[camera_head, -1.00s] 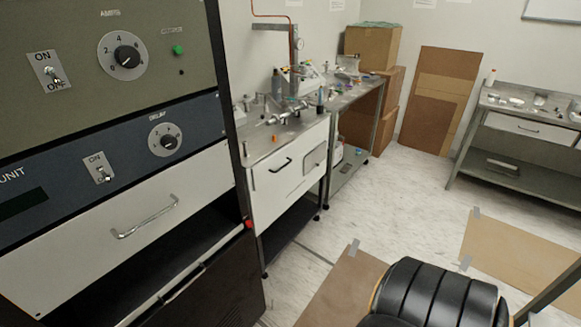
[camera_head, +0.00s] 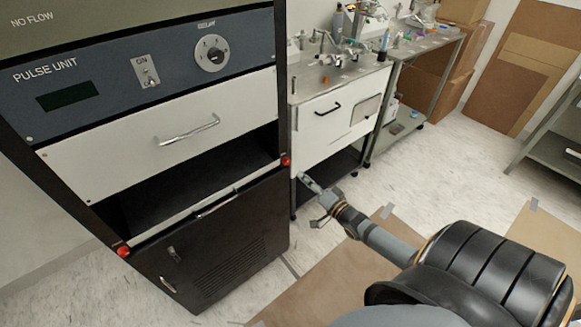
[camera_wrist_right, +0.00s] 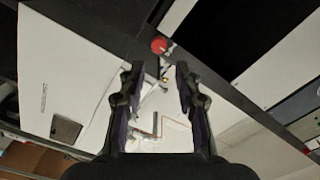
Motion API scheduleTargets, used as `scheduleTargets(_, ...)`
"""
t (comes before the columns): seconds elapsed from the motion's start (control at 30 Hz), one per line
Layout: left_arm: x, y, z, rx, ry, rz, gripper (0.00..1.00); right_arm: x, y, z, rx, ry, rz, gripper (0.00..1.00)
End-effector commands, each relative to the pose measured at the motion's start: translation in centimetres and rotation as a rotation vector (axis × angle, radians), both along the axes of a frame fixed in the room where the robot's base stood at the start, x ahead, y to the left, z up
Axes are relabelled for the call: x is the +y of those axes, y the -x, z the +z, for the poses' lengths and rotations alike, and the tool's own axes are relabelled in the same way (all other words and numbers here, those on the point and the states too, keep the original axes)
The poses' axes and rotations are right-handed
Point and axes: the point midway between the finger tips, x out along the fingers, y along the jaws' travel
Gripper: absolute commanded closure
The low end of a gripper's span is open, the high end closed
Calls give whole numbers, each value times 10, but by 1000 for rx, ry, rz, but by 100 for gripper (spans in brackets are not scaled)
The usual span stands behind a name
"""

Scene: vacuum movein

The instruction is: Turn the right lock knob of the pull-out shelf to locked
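The right lock knob (camera_head: 286,161) is a small red knob on the right post of the equipment rack, at the right end of the pull-out shelf (camera_head: 188,219). A second red knob (camera_head: 123,252) sits at the shelf's left end. My right gripper (camera_head: 309,200) is right of the rack, below and to the right of the right knob in the head view. In the right wrist view, the right gripper (camera_wrist_right: 155,70) has its fingers apart with nothing between them, and the red right knob (camera_wrist_right: 159,45) shows just beyond the fingertips. My left gripper is not in view.
The rack's white drawer (camera_head: 170,135) with a metal handle is above the dark shelf opening. A black vented door (camera_head: 235,260) is below. A steel bench with a white drawer front (camera_head: 335,115) stands close behind my right gripper. Cardboard (camera_head: 350,265) lies on the floor.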

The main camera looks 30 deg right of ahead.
Motion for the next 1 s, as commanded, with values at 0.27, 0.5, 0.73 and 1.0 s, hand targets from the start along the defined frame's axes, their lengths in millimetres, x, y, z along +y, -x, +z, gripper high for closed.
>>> scheduleTargets(0.27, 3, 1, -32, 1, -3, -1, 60, 4, -63, -4, -4, 2, -2, 67)
scheduleTargets(0.5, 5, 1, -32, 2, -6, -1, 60, 6, -85, -1, 1, 3, -2, 67)
scheduleTargets(0.73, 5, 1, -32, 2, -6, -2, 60, 6, -88, -1, 2, 3, -2, 67)
scheduleTargets(1.0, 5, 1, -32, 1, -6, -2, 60, 6, -88, -1, 2, 3, -2, 91)
